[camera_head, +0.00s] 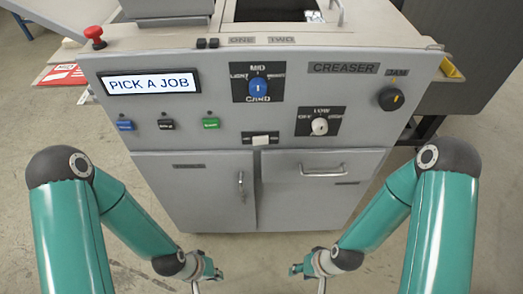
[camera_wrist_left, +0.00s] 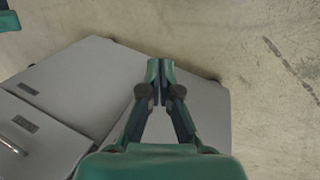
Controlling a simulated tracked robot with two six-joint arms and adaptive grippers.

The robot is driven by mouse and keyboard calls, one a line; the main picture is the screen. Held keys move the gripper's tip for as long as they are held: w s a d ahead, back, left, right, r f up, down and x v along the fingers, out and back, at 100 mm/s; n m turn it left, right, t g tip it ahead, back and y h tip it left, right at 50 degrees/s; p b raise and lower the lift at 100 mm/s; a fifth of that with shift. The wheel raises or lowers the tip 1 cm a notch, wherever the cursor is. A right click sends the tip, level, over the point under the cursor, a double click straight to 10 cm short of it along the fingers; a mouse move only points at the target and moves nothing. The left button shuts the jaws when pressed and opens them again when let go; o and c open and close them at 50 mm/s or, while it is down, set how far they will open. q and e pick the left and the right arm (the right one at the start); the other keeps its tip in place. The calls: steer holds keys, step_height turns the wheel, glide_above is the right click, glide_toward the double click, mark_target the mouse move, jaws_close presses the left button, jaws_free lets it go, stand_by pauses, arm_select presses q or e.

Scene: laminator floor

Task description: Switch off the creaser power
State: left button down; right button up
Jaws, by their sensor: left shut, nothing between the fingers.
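The grey creaser machine (camera_head: 222,57) faces me, with a "CREASER" label at the upper right of its panel. A white knob (camera_head: 319,126) sits on a black plate marked "LOW" at the top; the side words are too small to read surely. A blue knob (camera_head: 259,87) on a plate marked "MID" and "CARD" is above and left of it. A black knob (camera_head: 391,98) is at the right. My left gripper (camera_head: 215,273) is low in front of the cabinet, away from the panel; its fingers are together and empty in the left wrist view (camera_wrist_left: 160,70). My right gripper (camera_head: 298,269) is also low; its fingers are unclear.
A lit display (camera_head: 150,83) reads "PICK A JOB". Blue, black and green buttons (camera_head: 211,123) are below it. A small light-coloured part (camera_head: 261,140) sits mid-panel. A red mushroom button (camera_head: 95,35) stands at the top left. A door handle (camera_head: 240,183) and a drawer handle (camera_head: 323,172) stick out below.

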arm_select(q)
steer(key=shift+w+d, duration=0.1)
steer(key=w+d+r+m+t+h+b, duration=0.1)
steer(key=w+r+m+t+b, duration=0.1)
steer(key=w+m+t+b, duration=0.5)
steer(key=w+d+r+m+t+b, duration=0.15)
steer(key=w+m+b, duration=0.35)
steer(key=w+b, duration=0.55)
steer(key=d+r+m+t+h+b, duration=0.1)
steer(key=r+m+t+h+b, duration=0.1)
steer(key=r+m+b, duration=0.4)
steer(key=d+r+m+t+h+b, duration=0.2)
steer(key=r+m+t+h+b, duration=0.1)
steer(key=r+m+b, duration=0.4)
step_height(320, 180, up, 4)
steer(key=shift+s+d+r+m+h+b, duration=0.1)
steer(key=shift+s+d+m+h+b, duration=0.3)
steer(key=shift+m, duration=0.8)
steer(key=shift+a, duration=0.1)
